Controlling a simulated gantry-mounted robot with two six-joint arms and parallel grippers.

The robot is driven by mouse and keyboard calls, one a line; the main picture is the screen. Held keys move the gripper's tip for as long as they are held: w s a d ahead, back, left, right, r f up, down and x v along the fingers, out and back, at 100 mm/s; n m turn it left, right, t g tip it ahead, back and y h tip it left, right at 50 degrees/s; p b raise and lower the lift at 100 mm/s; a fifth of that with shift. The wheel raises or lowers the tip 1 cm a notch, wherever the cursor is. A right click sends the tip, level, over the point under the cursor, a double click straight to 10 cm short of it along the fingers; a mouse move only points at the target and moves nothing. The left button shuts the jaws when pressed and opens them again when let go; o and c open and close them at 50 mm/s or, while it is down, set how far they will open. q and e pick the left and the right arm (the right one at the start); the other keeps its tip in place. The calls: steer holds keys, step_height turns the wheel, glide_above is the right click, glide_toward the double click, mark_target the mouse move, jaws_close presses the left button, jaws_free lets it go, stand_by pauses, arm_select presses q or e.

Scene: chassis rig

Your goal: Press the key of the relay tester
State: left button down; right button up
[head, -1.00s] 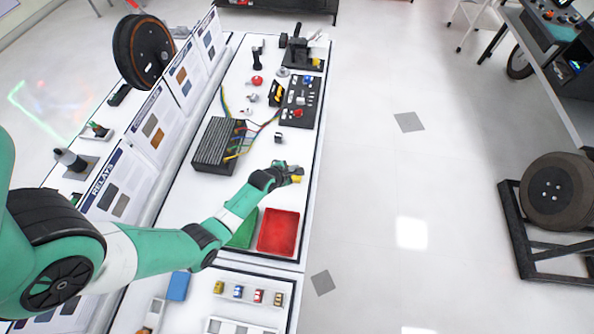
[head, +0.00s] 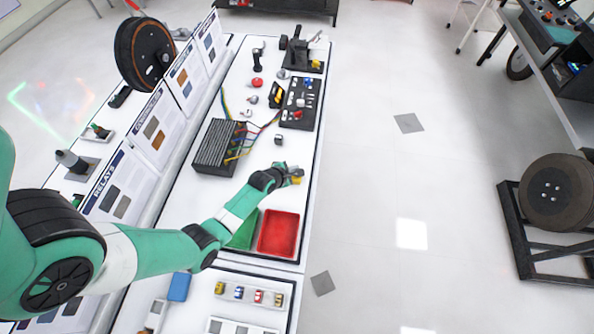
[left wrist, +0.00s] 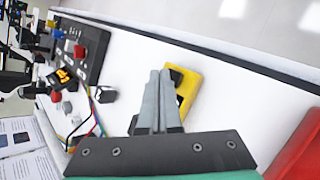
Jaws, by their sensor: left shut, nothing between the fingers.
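A small yellow device with dark parts, which looks like the relay tester (left wrist: 184,85), lies on the white bench top in the left wrist view. In the head view only a bit of its yellow (head: 296,181) shows beside my gripper. My left gripper (left wrist: 160,75) is shut and empty, with its fingers together. Its tips overlap the left side of the yellow device in the wrist view. I cannot tell whether they touch it, and the fingers hide part of it. In the head view the left gripper (head: 299,173) is over the bench near its right edge. My right gripper is not in view.
A red tray (head: 278,232) and a green tray (head: 243,232) lie on the near side. A small dark block (head: 279,139), a finned black box (head: 215,147) with wires and a black control panel (head: 300,104) stand farther back. Upright information boards line the left.

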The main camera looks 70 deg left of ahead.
arm_select(q)
steer(key=shift+r, duration=0.35)
step_height(320, 180, up, 5)
steer(key=p, duration=0.5)
stand_by(0.7)
